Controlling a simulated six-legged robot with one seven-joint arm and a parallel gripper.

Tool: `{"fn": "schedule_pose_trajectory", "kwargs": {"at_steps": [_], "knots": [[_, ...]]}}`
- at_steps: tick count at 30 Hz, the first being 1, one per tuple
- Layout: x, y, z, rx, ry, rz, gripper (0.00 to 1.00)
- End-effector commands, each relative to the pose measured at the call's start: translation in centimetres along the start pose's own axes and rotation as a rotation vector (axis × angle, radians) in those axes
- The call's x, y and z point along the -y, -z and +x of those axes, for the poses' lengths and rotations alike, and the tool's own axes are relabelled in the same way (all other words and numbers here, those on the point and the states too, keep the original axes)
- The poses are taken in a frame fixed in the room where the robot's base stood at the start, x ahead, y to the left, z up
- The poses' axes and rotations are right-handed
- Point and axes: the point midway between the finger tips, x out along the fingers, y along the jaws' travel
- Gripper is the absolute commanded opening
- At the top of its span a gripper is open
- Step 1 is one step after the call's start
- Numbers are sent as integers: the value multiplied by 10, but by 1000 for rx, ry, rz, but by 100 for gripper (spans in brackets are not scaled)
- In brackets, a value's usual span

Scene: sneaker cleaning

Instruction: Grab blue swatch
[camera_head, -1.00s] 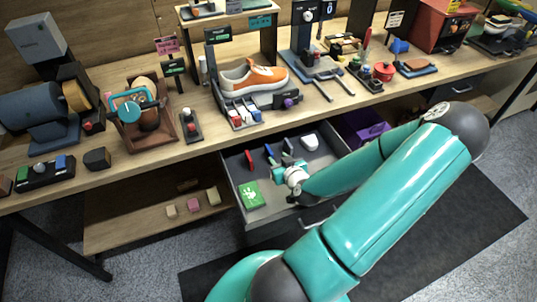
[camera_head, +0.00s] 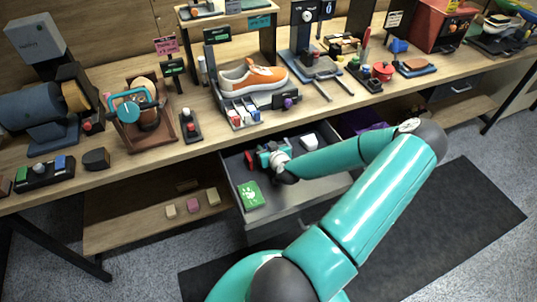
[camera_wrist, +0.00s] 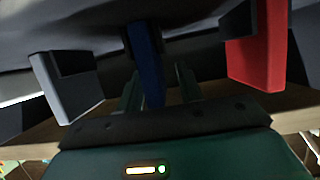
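The blue swatch (camera_wrist: 148,65) stands upright in the middle of the wrist view, between the two fingers of my gripper (camera_wrist: 160,88). The fingers are apart, and a gap shows between the swatch and the right finger. In the head view my gripper (camera_head: 264,155) is inside the open drawer (camera_head: 290,190), and it hides the blue swatch there. A red swatch (camera_wrist: 262,45) stands to the right in the wrist view; it also shows left of my gripper in the head view (camera_head: 249,158). A grey swatch (camera_wrist: 68,85) stands to the left in the wrist view.
A green box (camera_head: 251,195) lies in the drawer's front left corner. A white item (camera_head: 309,141) sits at its back right. The bench above holds an orange sneaker (camera_head: 253,77) on a stand. The drawer's front right floor is clear.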

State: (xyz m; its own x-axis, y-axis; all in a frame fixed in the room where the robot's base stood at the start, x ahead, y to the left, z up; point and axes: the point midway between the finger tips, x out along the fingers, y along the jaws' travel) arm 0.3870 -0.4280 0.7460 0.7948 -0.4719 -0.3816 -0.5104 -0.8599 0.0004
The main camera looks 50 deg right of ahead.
Motion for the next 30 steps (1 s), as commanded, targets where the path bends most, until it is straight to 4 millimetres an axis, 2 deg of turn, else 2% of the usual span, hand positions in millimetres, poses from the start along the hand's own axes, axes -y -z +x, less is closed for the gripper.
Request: {"fn": "schedule_pose_trajectory", "kwargs": {"at_steps": [2, 3, 8, 20, 26, 28, 30], "knots": [[0, 0, 0, 0, 0, 0, 36], [0, 0, 0, 0, 0, 0, 32], [0, 0, 0, 0, 0, 0, 1], [0, 1, -1, 0, 0, 0, 0], [0, 8, -4, 0, 0, -2, 0], [0, 12, -6, 1, 0, -3, 0], [0, 5, -19, 5, -1, -1, 0]]}}
